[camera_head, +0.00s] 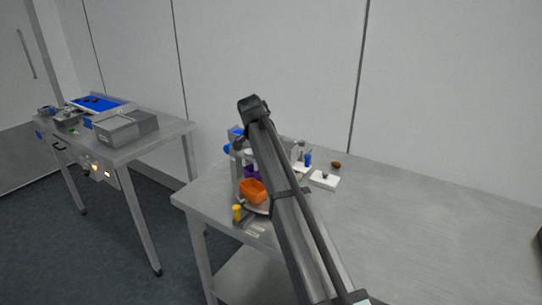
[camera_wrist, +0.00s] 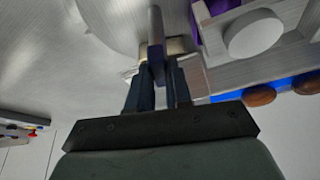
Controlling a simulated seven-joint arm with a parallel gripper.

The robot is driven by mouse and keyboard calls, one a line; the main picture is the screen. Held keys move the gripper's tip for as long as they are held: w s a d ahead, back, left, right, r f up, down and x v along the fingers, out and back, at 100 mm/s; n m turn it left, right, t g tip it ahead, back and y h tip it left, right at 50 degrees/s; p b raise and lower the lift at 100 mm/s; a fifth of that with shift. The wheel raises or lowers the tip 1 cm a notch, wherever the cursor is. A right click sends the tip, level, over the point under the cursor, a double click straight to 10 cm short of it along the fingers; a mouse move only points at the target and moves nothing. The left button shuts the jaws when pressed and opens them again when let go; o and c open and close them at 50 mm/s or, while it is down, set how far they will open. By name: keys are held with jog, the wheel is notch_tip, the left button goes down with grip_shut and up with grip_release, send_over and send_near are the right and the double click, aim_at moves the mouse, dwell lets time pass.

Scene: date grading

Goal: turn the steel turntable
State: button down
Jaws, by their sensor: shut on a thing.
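The steel turntable (camera_head: 262,208) shows as a thin curved edge under an orange bin (camera_head: 253,191) on the near table. A purple bin (camera_head: 252,171) sits behind the orange one. My arm hides much of the turntable in the head view. In the wrist view, a pale round plate (camera_wrist: 112,18) that looks like the turntable lies at the top left. My gripper (camera_wrist: 158,70) is shut on a narrow grey peg (camera_wrist: 155,25) standing between its dark fingers. Whether the peg joins the plate cannot be told. The fingers are hidden in the head view.
A yellow knob (camera_head: 238,212) stands at the table's left edge. A white block (camera_head: 325,179) and a brown date (camera_head: 336,165) lie right of my arm. The table's right side is clear. A second table (camera_head: 150,136) with grey boxes stands at left.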

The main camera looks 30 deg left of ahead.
jog(key=shift+w+a+m+g+h, duration=0.1)
jog(key=shift+m+g+h, duration=0.3)
jog(key=shift+m, duration=1.05)
jog(key=shift+a+m+g+h, duration=0.1)
jog(key=shift+m+g+h, duration=0.3)
jog(key=shift+m, duration=1.05)
jog(key=shift+w+m+g+h, duration=0.1)
jog(key=shift+m+g+h, duration=0.2)
jog(key=shift+m, duration=0.9)
jog(key=shift+m+g+h, duration=0.3)
jog(key=shift+m, duration=1.3)
jog(key=c, duration=1)
grip_release()
jog(key=shift+c, duration=0.2)
